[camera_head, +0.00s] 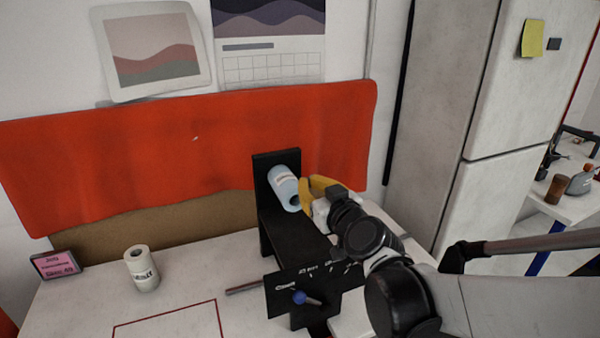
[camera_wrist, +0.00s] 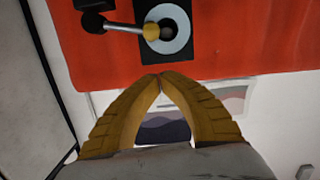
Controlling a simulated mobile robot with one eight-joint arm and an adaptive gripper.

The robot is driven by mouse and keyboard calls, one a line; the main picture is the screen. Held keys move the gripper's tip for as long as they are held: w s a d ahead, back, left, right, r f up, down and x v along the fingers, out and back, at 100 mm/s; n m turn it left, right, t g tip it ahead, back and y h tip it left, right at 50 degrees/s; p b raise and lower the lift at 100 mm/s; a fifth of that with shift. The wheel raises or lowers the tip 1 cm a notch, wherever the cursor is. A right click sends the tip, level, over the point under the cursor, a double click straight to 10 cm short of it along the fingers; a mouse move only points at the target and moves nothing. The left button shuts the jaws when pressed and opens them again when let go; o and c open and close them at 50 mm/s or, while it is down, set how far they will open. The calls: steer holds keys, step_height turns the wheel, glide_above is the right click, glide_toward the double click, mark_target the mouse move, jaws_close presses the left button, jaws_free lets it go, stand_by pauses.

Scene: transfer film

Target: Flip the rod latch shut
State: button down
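A pale blue film roll (camera_head: 283,187) sits on a black stand (camera_head: 277,160), and in the wrist view it shows end-on as a pale ring (camera_wrist: 181,43). A silver rod (camera_wrist: 125,27), likely the rod latch, runs sideways from a yellow-brown hub (camera_wrist: 151,31) at the roll's centre to a dark ball end (camera_wrist: 93,22). In the head view I cannot make out this rod near my gripper. My gripper (camera_wrist: 160,77) has its yellow fingertips together with nothing visible between them. In the head view its fingers (camera_head: 318,190) are just right of the roll's end.
A front black panel (camera_head: 290,290) carries white lettering and a blue-knobbed lever (camera_head: 306,298). A second roll (camera_head: 142,268) stands on the white table beside a pink sign (camera_head: 56,264). A red cloth (camera_head: 120,150) hangs behind, and a white cabinet (camera_head: 440,110) stands right. The table's left front is mostly clear.

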steer(key=f+p+v, duration=0.1)
steer(key=v, duration=0.7)
steer(key=shift+s+r+p, duration=0.25)
steer(key=shift+r+p, duration=0.05)
steer(key=s+d+f+m+g+h+b, duration=0.2)
steer(key=s+d+f+g+b, duration=0.2)
steer(key=s+f, duration=0.4)
steer(key=s+d+f+m+g+h+b, duration=0.2)
steer(key=s+d+f+g+b, duration=0.2)
steer(key=s+f, duration=0.5)
steer(key=shift+d+f+g+h+b, duration=0.3)
steer(key=shift+d+f+h, duration=0.15)
steer(key=shift+d, duration=0.5)
